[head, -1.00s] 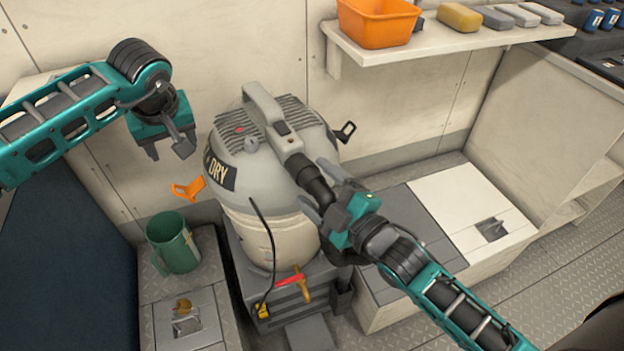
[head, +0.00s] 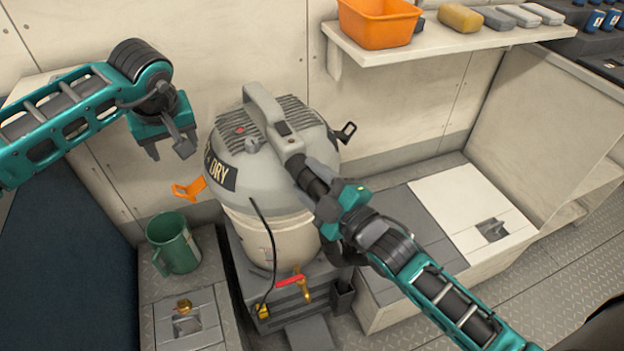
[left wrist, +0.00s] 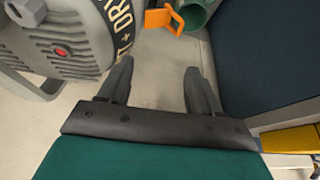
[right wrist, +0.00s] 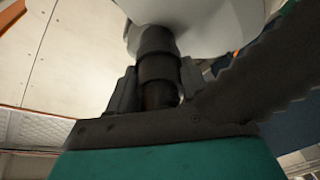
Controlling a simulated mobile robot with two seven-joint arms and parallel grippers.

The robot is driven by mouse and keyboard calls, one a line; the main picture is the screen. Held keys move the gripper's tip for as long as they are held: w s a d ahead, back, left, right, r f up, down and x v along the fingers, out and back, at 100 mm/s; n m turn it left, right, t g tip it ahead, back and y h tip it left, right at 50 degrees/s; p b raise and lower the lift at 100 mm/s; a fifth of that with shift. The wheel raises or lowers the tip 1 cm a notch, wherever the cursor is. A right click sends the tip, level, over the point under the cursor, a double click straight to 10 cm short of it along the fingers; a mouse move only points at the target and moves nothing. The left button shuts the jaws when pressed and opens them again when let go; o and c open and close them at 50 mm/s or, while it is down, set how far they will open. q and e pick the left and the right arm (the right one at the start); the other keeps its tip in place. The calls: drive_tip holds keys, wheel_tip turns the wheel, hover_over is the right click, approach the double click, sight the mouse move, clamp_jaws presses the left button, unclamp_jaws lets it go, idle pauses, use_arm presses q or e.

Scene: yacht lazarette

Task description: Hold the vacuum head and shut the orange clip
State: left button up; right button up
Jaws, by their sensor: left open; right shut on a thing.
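The grey vacuum head (head: 270,140) sits domed on its cream drum (head: 275,238), with a "DRY" label on its side. My right gripper (head: 316,187) is shut on the black ribbed hose cuff (right wrist: 157,55) at the head's front. The orange clip (head: 188,189) sticks out from the left side of the head, swung away from the drum. My left gripper (head: 169,150) is open and empty, above and left of the orange clip. In the left wrist view the clip (left wrist: 176,18) shows beyond the open fingers.
A black clip (head: 346,132) sticks out on the head's right side. A green mug (head: 173,243) stands below the orange clip. A red-handled brass valve (head: 291,281) is in front of the drum. A shelf (head: 440,42) with an orange bin (head: 379,22) runs along the wall.

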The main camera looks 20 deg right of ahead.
clamp_jaws()
idle(0.5)
